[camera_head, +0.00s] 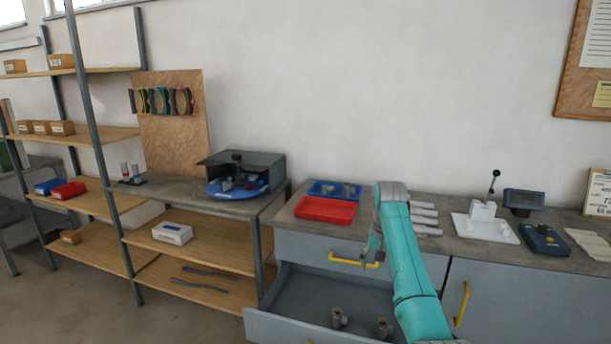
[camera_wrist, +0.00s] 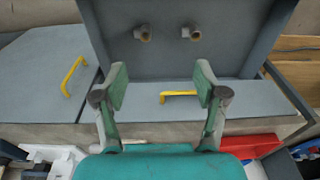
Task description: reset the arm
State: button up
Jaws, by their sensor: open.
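My arm (camera_head: 412,262) is teal and reaches up from the lower right of the head view, in front of the workbench. My gripper (camera_head: 372,252) points down near the bench front, above the open drawer. In the wrist view my gripper (camera_wrist: 161,85) shows two fingers spread wide with nothing between them. Beyond the fingers lie the yellow drawer handle (camera_wrist: 180,94) and the open grey drawer (camera_wrist: 190,55). Two metal fittings (camera_wrist: 166,33) lie in the drawer, apart from my gripper. They also show in the head view (camera_head: 361,324).
The bench holds a red tray (camera_head: 325,209), a blue tray (camera_head: 335,189) with parts, a white lever fixture (camera_head: 484,221) and a blue device (camera_head: 543,241). The drawer (camera_head: 290,307) juts into the floor space. A shelf rack (camera_head: 200,262) stands left.

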jog(key=s+f+t, duration=0.1)
jog(key=s+f, duration=0.2)
jog(key=f, duration=0.6)
jog(key=s+f+t, duration=0.1)
jog(key=s+f, duration=0.2)
jog(key=f, duration=0.7)
jog(key=s+f+t, duration=0.1)
jog(key=s+f, duration=0.3)
jog(key=f, duration=0.5)
jog(key=s+a+f+n+t, duration=0.1)
jog(key=s+f+t, duration=0.1)
jog(key=s+f, duration=0.55)
jog(key=s+f+n+t, duration=0.15)
jog(key=s+f, duration=0.25)
jog(key=s, duration=0.7)
jog(key=s+r+t, duration=0.2)
jog(key=s+r, duration=0.1)
jog(key=s, duration=0.9)
jog(key=s+r+t, duration=0.2)
jog(key=s+r, duration=0.1)
jog(key=s, duration=1)
jog(key=s+r+t, duration=0.1)
jog(key=s+r, duration=0.7)
jog(key=r, duration=0.3)
jog(key=s+a+r+t, duration=0.1)
jog(key=s+r+t, duration=0.1)
jog(key=s+r, duration=0.6)
notch_tip(320, 180, up, 4)
jog(key=shift+f+n, duration=0.1)
jog(key=shift+n, duration=0.35)
